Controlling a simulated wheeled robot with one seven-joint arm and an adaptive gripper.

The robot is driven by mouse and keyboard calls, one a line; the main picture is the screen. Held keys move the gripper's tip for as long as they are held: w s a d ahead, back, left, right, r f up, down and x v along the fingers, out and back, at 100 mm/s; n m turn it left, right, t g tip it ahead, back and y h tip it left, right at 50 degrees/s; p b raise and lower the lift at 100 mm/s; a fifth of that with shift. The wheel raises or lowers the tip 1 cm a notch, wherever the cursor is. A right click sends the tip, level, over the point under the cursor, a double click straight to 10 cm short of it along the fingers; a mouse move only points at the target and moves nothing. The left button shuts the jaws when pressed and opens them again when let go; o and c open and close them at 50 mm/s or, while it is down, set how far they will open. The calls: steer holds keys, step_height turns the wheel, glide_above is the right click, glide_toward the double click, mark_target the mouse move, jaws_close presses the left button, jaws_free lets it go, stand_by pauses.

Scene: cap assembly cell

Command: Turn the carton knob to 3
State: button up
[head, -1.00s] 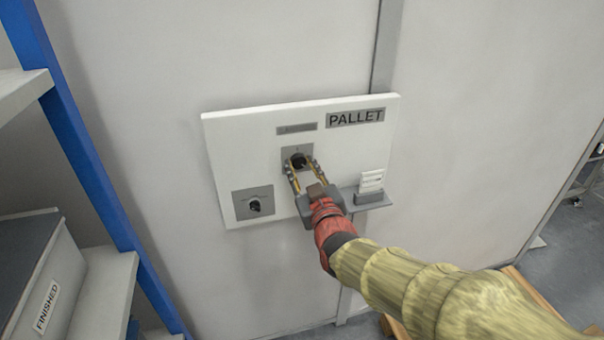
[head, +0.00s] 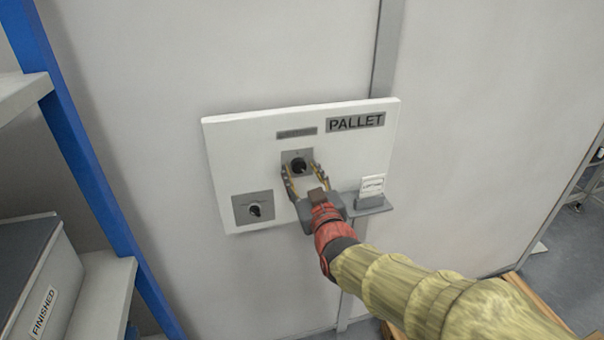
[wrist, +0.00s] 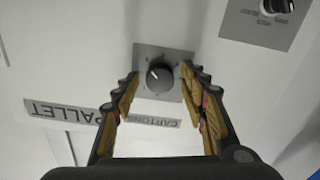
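The carton knob (head: 299,165) is a round black dial on a grey square plate on the white wall panel. In the wrist view the knob (wrist: 160,77) shows face-on, with a short white pointer mark towards the picture's upper left. A tilted label reading CARTONS (wrist: 152,122) lies near it. The numbers around the dial are too small to read. My gripper (head: 302,174) is open in front of the knob. Its two fingers are spread to either side, with visible gaps between them and the knob, and it holds nothing.
A second black knob (head: 254,209) sits on a grey plate at the panel's lower left. A PALLET label (head: 356,121) is at the upper right. A small grey ledge (head: 369,204) with a white card juts out at right. A blue-posted shelf (head: 75,140) stands left.

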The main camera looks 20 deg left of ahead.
steer(key=shift+o, duration=0.2)
steer(key=v, duration=1.2)
stand_by(0.4)
